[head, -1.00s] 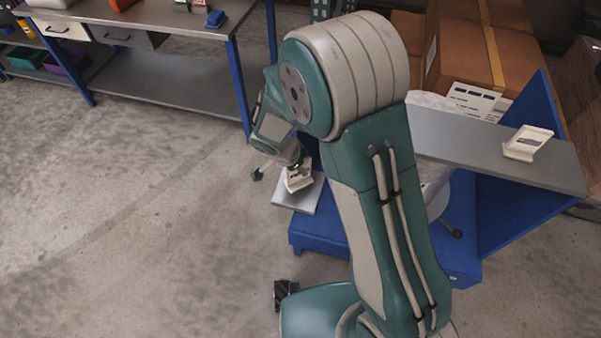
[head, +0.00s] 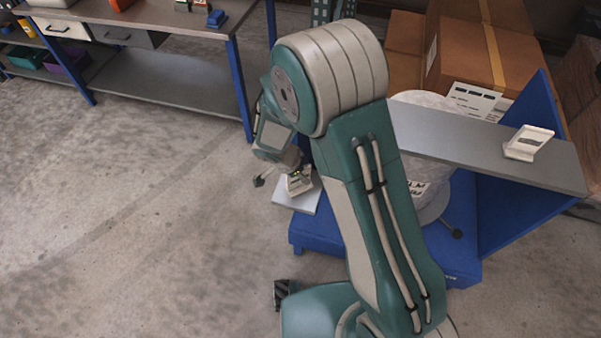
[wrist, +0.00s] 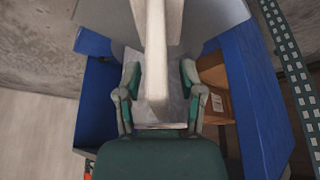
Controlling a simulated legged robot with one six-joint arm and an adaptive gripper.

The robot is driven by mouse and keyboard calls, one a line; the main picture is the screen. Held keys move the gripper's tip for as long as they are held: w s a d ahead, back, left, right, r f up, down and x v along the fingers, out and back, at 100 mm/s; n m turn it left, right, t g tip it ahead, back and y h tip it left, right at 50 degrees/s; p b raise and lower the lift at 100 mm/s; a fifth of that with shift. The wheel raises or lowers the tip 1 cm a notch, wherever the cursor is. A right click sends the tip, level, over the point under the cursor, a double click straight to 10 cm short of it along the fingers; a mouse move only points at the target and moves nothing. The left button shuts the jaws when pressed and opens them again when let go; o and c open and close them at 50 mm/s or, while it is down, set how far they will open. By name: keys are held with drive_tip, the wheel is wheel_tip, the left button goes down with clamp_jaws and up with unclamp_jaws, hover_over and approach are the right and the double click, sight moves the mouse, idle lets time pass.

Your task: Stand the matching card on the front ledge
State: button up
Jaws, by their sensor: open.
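My gripper (wrist: 160,85) is open in the wrist view, with one finger on each side of a cream upright piece (wrist: 156,60). I cannot tell whether the fingers touch it. In the head view my gripper (head: 280,175) is low at the small grey front ledge (head: 293,201), beside a small cream piece (head: 298,184) there. A second cream stand-like piece (head: 528,143) sits on the long grey shelf (head: 460,140) at the right. Which piece is the matching card is not clear, and any markings are unreadable.
A white bag (head: 430,190) lies under the shelf, partly behind my arm. Cardboard boxes (head: 470,50) stand behind. A workbench (head: 150,75) is at upper left. The floor at left is clear.

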drive_tip(key=v, duration=1.2)
drive_tip(key=s+d+r+n+y, duration=0.2)
drive_tip(key=s+d+r+n, duration=0.3)
drive_tip(key=d+r, duration=0.65)
drive_tip(key=s+d+r+n+t+y, duration=0.2)
drive_tip(key=s+d+r+n, duration=0.3)
drive_tip(key=s+r+n, duration=0.3)
drive_tip(key=s+r+t, duration=0.1)
drive_tip(key=s, duration=0.3)
drive_tip(key=shift+s+t, duration=0.25)
drive_tip(key=shift+t, duration=0.15)
